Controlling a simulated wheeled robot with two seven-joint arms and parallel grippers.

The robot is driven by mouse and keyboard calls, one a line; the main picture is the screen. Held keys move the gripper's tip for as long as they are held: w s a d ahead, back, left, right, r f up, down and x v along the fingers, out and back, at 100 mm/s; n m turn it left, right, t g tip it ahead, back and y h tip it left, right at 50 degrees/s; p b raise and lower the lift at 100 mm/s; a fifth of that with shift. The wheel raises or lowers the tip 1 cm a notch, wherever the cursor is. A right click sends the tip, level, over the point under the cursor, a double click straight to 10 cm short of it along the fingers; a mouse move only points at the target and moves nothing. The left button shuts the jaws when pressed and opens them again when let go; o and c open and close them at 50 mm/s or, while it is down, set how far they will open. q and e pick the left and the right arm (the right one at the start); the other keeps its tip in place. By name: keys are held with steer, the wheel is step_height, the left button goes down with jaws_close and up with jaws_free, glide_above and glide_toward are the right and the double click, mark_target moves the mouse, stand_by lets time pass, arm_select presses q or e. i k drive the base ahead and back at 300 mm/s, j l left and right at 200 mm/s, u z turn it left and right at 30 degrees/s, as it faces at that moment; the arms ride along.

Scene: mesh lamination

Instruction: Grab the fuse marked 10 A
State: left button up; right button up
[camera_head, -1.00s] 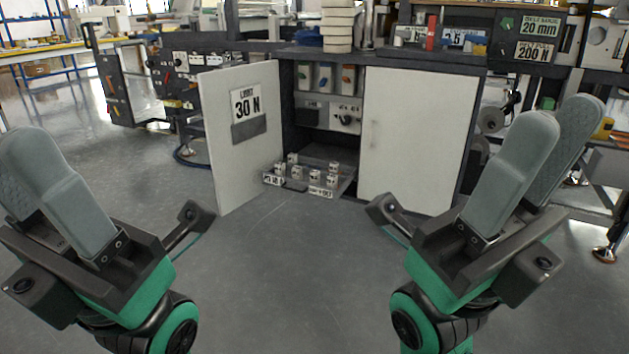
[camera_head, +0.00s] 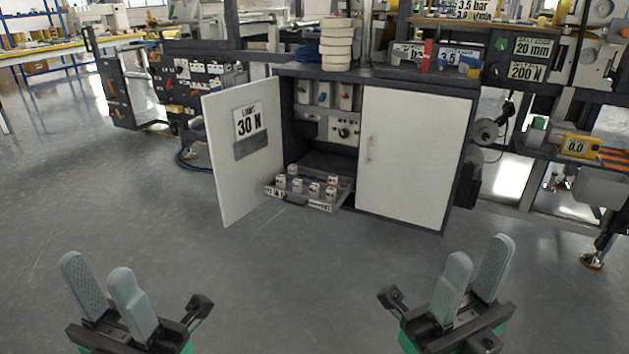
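Several small pale fuses (camera_head: 313,190) stand in a low pulled-out tray (camera_head: 320,206) at the foot of the open cabinet. Their markings are too small to read, so I cannot tell which one is marked 10 A. My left gripper (camera_head: 96,263) is open and empty at the lower left, over the floor. My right gripper (camera_head: 476,246) is open and empty at the lower right. Both are well in front of the tray and apart from it.
The cabinet's left door (camera_head: 240,190) stands open, marked 30 N. The right door (camera_head: 413,160) is a closed-looking white panel with a handle. Switches (camera_head: 343,131) show inside. A stack of white rings (camera_head: 337,45) stands on top. The grey floor (camera_head: 300,270) before the tray is clear.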

mark_target(313, 187)
steer(key=i+l+z, duration=0.15)
steer(key=i, duration=1)
steer(key=i+l+z, duration=0.2)
steer(key=i, duration=0.95)
